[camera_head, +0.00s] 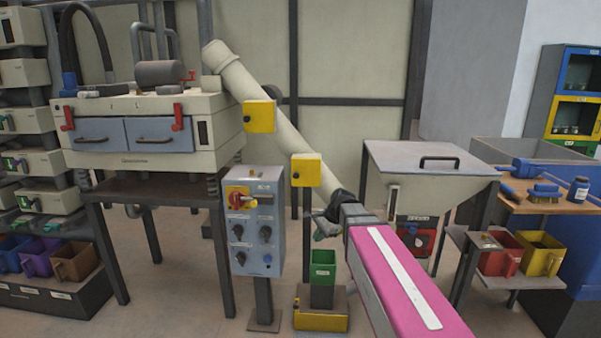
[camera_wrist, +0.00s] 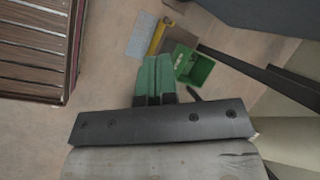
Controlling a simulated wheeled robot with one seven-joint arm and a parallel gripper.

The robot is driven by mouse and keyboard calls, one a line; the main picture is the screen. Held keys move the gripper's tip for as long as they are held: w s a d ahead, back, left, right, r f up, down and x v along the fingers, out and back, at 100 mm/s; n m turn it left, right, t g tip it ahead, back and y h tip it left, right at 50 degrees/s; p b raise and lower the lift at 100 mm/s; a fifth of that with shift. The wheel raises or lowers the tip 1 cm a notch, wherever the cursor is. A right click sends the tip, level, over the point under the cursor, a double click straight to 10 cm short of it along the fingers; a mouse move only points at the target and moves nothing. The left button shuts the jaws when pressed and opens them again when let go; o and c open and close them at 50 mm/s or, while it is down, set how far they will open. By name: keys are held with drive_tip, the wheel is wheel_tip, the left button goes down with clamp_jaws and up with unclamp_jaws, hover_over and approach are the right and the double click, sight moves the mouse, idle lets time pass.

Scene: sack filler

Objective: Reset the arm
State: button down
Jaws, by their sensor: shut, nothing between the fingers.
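My arm, with a pink cover, reaches in from the lower right of the head view. My gripper (camera_head: 324,222) is at its far end, small and dark, above and just right of the green bin. In the wrist view, my gripper (camera_wrist: 155,62) shows two green fingers pressed together, with nothing between them. The green bin (camera_head: 322,272) stands upright on a yellow-edged base (camera_head: 321,320); it also shows in the wrist view (camera_wrist: 204,70), beyond and right of the fingertips. My gripper appears apart from it.
A grey control box (camera_head: 254,222) stands left of my gripper. A hopper (camera_head: 428,170) is to the right. A sloping tube (camera_head: 268,105) runs down from the machine (camera_head: 150,130) behind. A bench (camera_head: 545,200) with brushes is at right. Open floor shows in front of the control box.

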drive_tip(key=s+d+f+n+g+h, duration=0.1)
drive_tip(key=s+d+f+n+h, duration=0.4)
drive_tip(key=s+d+f+n, duration=0.6)
drive_tip(key=s+d+f, duration=0.1)
drive_tip(key=s+f, duration=0.2)
drive_tip(key=shift+d+f, duration=0.3)
drive_tip(key=shift+f, duration=0.05)
